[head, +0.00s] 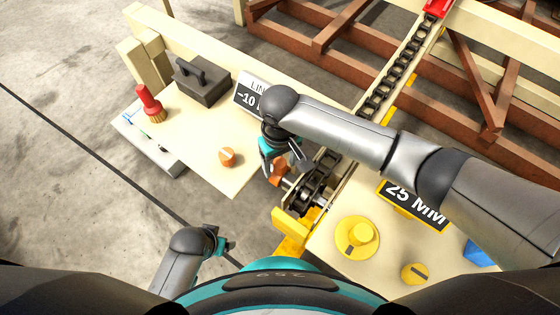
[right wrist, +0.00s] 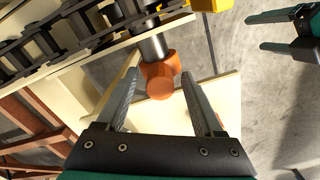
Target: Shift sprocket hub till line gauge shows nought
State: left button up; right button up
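The sprocket hub (head: 318,180) is a dark toothed wheel with the chain around it, at the near end of the line. An orange knob (right wrist: 161,76) sits on its shaft; it also shows in the head view (head: 278,173). My right gripper (right wrist: 159,80) is open, with its fingertips on either side of the knob and gaps visible between. The line gauge (head: 249,98) is a black and white sign, partly hidden by my right arm; it reads -10. My left gripper (head: 222,242) is low at the front; the right wrist view shows its fingers (right wrist: 272,32) apart and empty.
On the right are a 25 MM sign (head: 412,207) and yellow dials (head: 357,236).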

grip_shut()
dwell(0.3)
dwell(1.0)
